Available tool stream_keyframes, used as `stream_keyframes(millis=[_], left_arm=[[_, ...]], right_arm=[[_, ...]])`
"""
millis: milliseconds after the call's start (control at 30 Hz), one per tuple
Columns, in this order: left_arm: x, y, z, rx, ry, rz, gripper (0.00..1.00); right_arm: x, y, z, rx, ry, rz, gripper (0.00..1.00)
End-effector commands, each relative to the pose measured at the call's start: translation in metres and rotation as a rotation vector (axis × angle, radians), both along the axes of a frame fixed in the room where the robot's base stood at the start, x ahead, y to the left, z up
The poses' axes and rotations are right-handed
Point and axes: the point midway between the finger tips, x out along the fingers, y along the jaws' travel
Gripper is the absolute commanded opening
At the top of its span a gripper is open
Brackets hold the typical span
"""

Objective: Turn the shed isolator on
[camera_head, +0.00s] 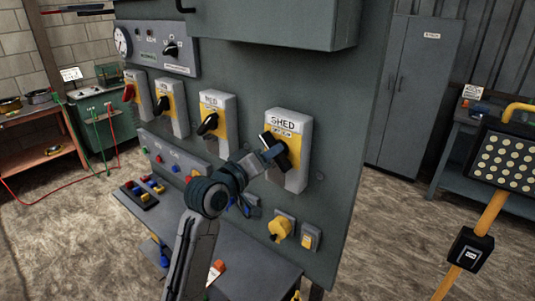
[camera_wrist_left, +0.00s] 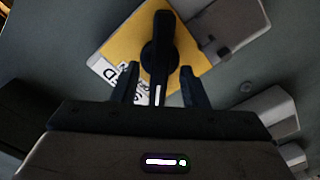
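The shed isolator (camera_head: 290,125) is a pale box with a yellow plate on the right of the grey panel, labelled SHED. Its black rotary handle (camera_head: 278,149) sits tilted on the plate and is partly hidden by my gripper in the head view. My left gripper (camera_head: 262,160) is at the handle. In the left wrist view, the handle (camera_wrist_left: 160,62) lies between the two fingers of my left gripper (camera_wrist_left: 158,88), with a gap visible on each side. The yellow plate (camera_wrist_left: 120,45) shows behind it. My right gripper is in neither view.
Similar isolators stand to the left, including one labelled RED-like (camera_head: 215,118), unclear. A yellow knob (camera_head: 280,228) and a small switch (camera_head: 311,238) are below the shed isolator. A grey shelf (camera_head: 235,270) juts out beneath. A yellow post (camera_head: 485,225) stands at right.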

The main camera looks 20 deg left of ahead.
Motion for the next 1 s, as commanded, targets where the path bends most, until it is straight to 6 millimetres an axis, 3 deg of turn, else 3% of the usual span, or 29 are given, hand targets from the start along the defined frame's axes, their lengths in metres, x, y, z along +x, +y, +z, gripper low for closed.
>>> stream_keyframes(millis=[133,333,667,1000], left_arm=[[-0.0002,0.0,-0.0001,0.0,0.0,0.0,0.4],[-0.0004,0.0002,-0.0001,0.0,0.0,0.0,0.01],[-0.0004,0.0001,-0.0002,0.027,-0.01,0.0,0.0],[-0.0004,-0.0008,0.0003,0.221,-0.081,-0.001,0.0]], right_arm=[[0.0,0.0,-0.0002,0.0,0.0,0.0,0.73],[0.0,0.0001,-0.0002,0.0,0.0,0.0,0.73],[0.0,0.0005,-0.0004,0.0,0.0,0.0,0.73],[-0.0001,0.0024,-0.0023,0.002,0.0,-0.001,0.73]])
